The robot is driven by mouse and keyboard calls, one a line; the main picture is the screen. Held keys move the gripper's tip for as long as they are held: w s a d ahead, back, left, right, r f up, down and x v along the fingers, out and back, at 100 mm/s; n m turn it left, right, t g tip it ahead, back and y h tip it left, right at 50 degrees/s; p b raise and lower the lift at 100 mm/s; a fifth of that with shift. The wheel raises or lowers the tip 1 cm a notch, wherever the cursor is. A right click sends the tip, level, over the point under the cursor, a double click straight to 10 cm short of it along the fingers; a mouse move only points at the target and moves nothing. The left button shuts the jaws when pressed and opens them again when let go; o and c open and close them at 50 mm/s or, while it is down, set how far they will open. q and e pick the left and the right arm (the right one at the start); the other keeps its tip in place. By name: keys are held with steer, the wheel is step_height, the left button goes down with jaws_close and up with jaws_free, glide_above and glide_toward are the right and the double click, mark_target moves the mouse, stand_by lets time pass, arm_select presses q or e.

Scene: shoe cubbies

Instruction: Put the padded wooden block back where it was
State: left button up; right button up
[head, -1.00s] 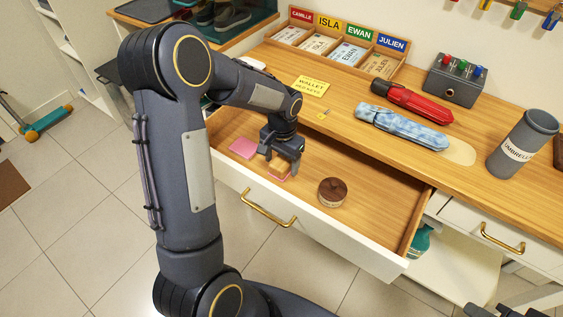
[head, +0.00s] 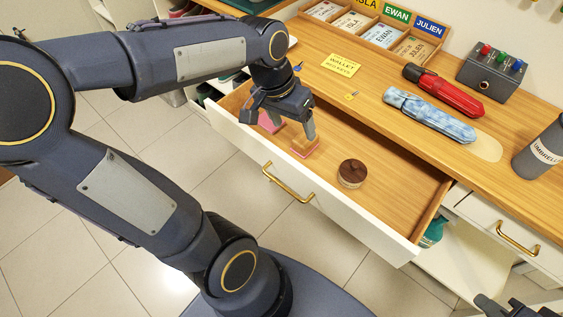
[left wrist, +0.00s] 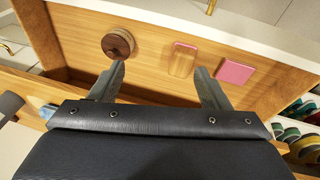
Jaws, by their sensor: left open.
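The padded wooden block (head: 306,147), light wood with a pink edge, lies in the open drawer (head: 400,205). In the left wrist view the block (left wrist: 183,60) lies flat on the drawer floor, near the tip of the right-hand finger, and nothing grips it. A separate pink pad (left wrist: 236,73) lies beside it with a small gap. My left gripper (head: 282,122) is open and empty just above the drawer, partly hiding the pink pad in the head view. My right gripper (head: 515,307) only just shows at the bottom right; its jaws cannot be made out.
A round dark-topped tin (head: 352,173) stands in the drawer, right of the block. The drawer's right part is bare. On the worktop are a yellow wallet note (head: 342,65), a red folded umbrella (head: 443,90), a blue one (head: 430,115) and a button box (head: 492,70).

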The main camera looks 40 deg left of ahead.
arm_select(q)
steer(key=s+d+n+t+h, duration=0.1)
steer(key=s+d+t, duration=0.2)
steer(key=s, duration=0.8)
steer(key=shift+s+d+f+h, duration=0.15)
steer(key=shift+d+f+h, duration=0.15)
steer(key=shift+d, duration=0.7)
